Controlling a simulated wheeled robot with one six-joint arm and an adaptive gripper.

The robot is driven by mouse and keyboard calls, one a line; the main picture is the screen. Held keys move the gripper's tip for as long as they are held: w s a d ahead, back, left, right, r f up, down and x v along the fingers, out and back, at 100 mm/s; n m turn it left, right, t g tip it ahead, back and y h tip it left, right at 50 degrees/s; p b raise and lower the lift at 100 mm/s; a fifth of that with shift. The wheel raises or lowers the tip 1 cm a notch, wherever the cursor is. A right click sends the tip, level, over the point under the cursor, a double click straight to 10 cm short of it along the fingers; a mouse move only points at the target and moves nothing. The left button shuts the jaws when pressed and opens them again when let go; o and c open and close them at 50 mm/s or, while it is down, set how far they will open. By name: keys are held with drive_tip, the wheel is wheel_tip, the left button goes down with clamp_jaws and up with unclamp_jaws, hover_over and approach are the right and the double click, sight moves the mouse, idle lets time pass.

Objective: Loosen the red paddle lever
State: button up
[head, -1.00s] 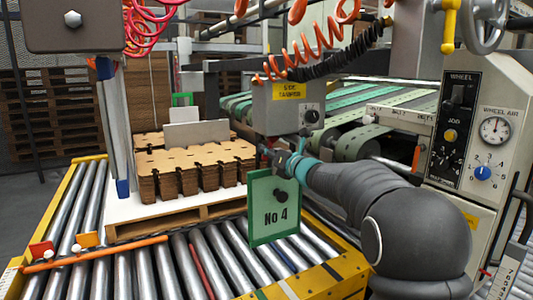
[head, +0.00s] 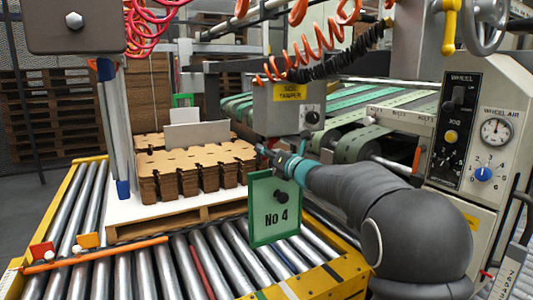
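A small red paddle-like plate (head: 41,250) stands at the left end of the orange bar across the rollers, with a pale knob beside it. An orange plate (head: 87,240) with a pale knob stands just right of it. I cannot tell for certain that the red plate is the task's lever. My gripper (head: 266,154) is far to the right of both plates, past the stack's right side and below the side tamper box. It touches neither plate. Its fingers are small and dark, so whether they are open or shut is unclear.
A stack of cardboard blanks (head: 190,163) sits on a pallet on the roller conveyor (head: 190,265). The side tamper box (head: 288,108) stands above my gripper. A control panel (head: 470,135) is at right. The front left rollers are open.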

drive_tip(key=v, duration=1.2)
